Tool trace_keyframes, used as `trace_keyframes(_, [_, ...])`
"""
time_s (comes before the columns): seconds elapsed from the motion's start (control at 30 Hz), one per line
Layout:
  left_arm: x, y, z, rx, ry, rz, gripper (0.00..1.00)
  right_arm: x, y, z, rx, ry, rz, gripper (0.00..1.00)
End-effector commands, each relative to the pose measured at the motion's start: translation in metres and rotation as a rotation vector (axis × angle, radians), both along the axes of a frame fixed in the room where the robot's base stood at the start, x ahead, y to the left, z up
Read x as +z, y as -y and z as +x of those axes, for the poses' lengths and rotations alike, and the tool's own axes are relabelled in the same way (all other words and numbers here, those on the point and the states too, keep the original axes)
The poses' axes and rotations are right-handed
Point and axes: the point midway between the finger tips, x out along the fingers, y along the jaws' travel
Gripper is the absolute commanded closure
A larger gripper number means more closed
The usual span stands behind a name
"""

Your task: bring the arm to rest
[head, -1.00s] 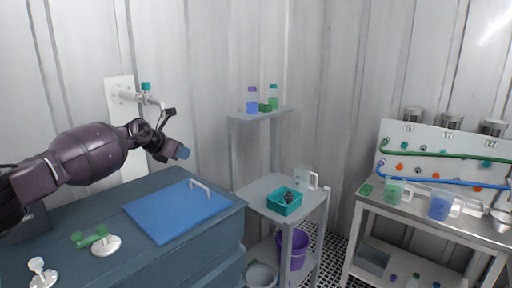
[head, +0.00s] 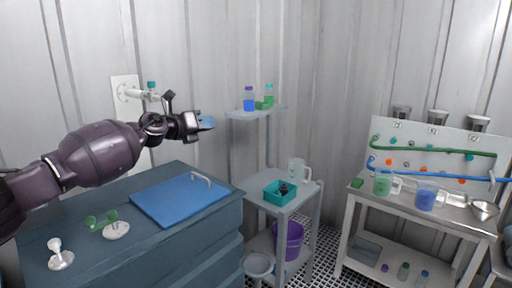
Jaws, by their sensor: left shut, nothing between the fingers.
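My left arm comes in from the left and reaches across above the dark blue cabinet (head: 90,244). My left gripper (head: 206,123) is at its end, with blue fingertips, shut and empty. It is raised above the blue mat (head: 170,205) with its metal handle, and touches nothing that I can see. In the picture its tips lie just left of the small upper shelf (head: 240,115). My right gripper is not in view.
Green and white fittings (head: 115,229) stand on the cabinet's left part. A wall tap (head: 150,95) is behind the arm. A trolley holds a teal tray (head: 272,191) and a clear jug (head: 297,170). A bench at the right holds jugs below a hose panel (head: 445,150).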

Motion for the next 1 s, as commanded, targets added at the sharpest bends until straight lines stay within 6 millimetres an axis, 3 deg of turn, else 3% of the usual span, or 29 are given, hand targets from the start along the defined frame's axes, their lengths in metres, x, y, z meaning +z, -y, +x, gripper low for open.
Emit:
trace_keyframes(0.1, [-0.007, 0.031, -0.018, -0.020, -0.073, -0.220, 1.00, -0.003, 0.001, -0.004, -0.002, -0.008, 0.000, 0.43])
trace_keyframes(0.2, [-0.015, 0.046, -0.032, -0.024, -0.146, -0.387, 1.00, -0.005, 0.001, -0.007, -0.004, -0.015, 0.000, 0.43])
trace_keyframes(0.43, [-0.060, 0.063, -0.068, 0.001, -0.382, -0.787, 1.00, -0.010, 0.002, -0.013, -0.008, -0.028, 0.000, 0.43])
trace_keyframes(0.67, [-0.124, 0.054, -0.108, 0.086, -0.651, -1.166, 1.00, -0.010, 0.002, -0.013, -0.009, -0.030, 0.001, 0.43])
trace_keyframes(1.0, [-0.221, 0.014, -0.176, 0.272, -0.966, -1.616, 1.00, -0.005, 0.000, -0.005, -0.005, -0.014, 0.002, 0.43])
